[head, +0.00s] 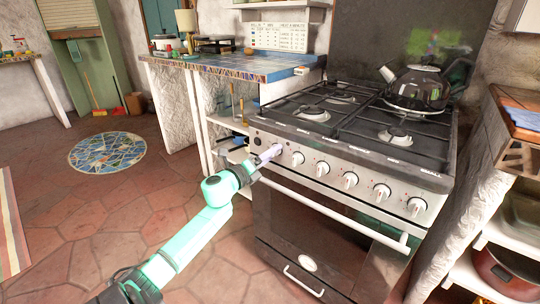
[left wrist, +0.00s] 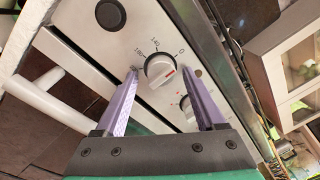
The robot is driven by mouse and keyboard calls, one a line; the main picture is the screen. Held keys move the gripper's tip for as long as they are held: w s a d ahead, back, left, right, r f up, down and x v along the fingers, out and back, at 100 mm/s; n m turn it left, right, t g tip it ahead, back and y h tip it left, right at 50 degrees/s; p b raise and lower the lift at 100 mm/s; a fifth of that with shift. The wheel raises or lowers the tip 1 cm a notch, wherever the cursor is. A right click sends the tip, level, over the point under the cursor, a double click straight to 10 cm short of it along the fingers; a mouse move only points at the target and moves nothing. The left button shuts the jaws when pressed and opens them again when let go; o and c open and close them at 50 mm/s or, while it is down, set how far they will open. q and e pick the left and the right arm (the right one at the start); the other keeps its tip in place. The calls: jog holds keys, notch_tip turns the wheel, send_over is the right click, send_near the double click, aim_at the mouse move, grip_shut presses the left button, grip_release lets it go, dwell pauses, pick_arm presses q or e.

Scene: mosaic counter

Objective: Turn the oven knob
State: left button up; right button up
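The oven knob (left wrist: 160,70) is a round white knob with a raised grip bar and a red mark, with the numbers 140 and 180 printed around it. It is on the steel front panel of the stove (head: 340,180). My left gripper (head: 267,153) is at the left end of the knob row. In the left wrist view, its two purple fingers (left wrist: 159,72) are apart, with the knob between their tips. I cannot tell whether either finger touches it. In the head view the gripper largely hides this knob. My right gripper is not in view.
More white knobs (head: 350,180) run to the right along the panel. A round black button (left wrist: 111,14) is close by. The white oven door handle (head: 335,212) sticks out below. A dark kettle (head: 418,88) stands on the stovetop. Shelves flank the stove; open tiled floor lies left.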

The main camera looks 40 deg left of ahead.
pick_arm(q)
jog(key=shift+r, duration=0.1)
jog(key=s+p, duration=0.1)
jog(key=s, duration=1.3)
jog(key=shift+s+a+f, duration=0.25)
jog(key=shift+a+f, duration=0.05)
jog(key=shift+f, duration=0.05)
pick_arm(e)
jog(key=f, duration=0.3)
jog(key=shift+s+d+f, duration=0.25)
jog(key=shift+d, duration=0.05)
pick_arm(q)
jog(key=shift+f, duration=0.1)
